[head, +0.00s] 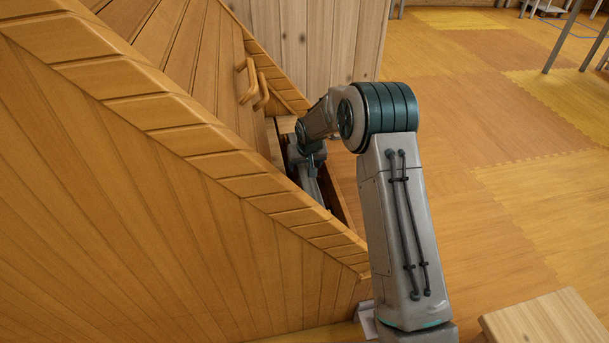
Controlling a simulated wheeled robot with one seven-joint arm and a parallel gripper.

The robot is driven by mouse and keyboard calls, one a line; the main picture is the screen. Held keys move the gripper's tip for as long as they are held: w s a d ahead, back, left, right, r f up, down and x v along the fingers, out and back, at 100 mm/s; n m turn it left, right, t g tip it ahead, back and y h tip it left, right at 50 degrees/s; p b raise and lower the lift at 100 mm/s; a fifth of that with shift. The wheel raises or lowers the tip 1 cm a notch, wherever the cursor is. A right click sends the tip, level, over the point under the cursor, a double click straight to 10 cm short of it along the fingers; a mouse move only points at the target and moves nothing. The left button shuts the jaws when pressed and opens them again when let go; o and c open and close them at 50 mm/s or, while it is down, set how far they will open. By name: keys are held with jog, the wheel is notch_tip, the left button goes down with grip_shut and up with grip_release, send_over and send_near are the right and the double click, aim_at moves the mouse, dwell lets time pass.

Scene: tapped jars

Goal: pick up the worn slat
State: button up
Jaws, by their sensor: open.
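My gripper (308,172) is at the end of my arm, low behind the sloped wooden edge and inside a narrow wooden opening. Only its upper part shows. Its jaws are open, but the fingertips are hidden behind the edge. I cannot pick out the worn slat for certain, and I see nothing held. The inside of the opening is mostly covered by my arm and the edge.
A large slatted wooden structure with a sloped plank edge (190,138) fills the left. It has two wooden handles (247,80). A vertical plank panel (325,40) stands behind. A wooden block (545,325) is at lower right.

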jog(key=shift+x, duration=0.85)
jog(key=c, duration=1.2)
jog(key=shift+c, duration=0.2)
jog(key=shift+r, duration=0.15)
